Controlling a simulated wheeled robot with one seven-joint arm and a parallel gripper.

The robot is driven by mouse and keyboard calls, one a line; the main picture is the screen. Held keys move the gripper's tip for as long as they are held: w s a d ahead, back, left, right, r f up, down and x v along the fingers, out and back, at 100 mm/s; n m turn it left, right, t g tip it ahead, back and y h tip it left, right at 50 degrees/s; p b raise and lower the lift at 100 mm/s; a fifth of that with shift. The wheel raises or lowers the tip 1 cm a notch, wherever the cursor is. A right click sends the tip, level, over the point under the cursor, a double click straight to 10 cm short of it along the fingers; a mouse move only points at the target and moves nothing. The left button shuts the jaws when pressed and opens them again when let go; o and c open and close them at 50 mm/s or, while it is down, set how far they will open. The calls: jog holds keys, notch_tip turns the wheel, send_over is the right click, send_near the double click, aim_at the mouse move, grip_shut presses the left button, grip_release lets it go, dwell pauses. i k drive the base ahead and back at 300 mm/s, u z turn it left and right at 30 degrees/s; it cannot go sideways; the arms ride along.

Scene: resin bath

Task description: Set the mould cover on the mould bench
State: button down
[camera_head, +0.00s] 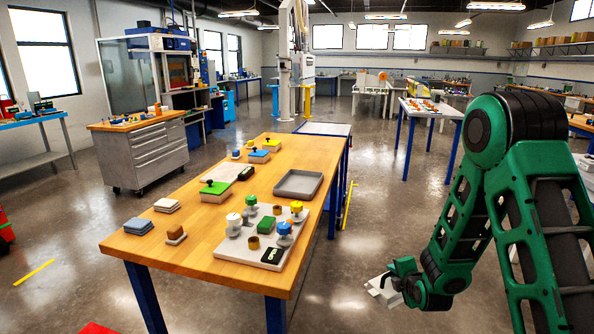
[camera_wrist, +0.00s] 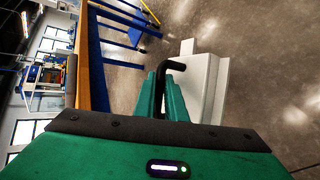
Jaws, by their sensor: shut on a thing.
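My gripper (camera_head: 390,277) is shut on the black bent handle (camera_wrist: 172,68) of a pale grey-white cover (camera_wrist: 201,86), which I take as the mould cover. In the head view the cover (camera_head: 382,292) hangs low over the floor, right of the wooden-topped bench (camera_head: 190,228), apart from it. This bench, on blue legs, may be the mould bench; no label shows. In the wrist view my green fingers close around the handle, and the bench's wooden edge (camera_wrist: 83,60) shows at left. My fingers hide part of the handle.
The bench bears a white board (camera_head: 228,248) with knobbed pieces, a grey tray (camera_head: 298,184), handled blocks such as a green one (camera_head: 215,190), small pads (camera_head: 138,226) and a brown-and-white block (camera_head: 176,236). Its near-left top is partly bare. A drawer cabinet (camera_head: 150,155) stands beyond, left.

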aim_at(309, 165)
jog(key=z, duration=0.3)
jog(key=i, duration=1.75)
jog(key=z, duration=0.1)
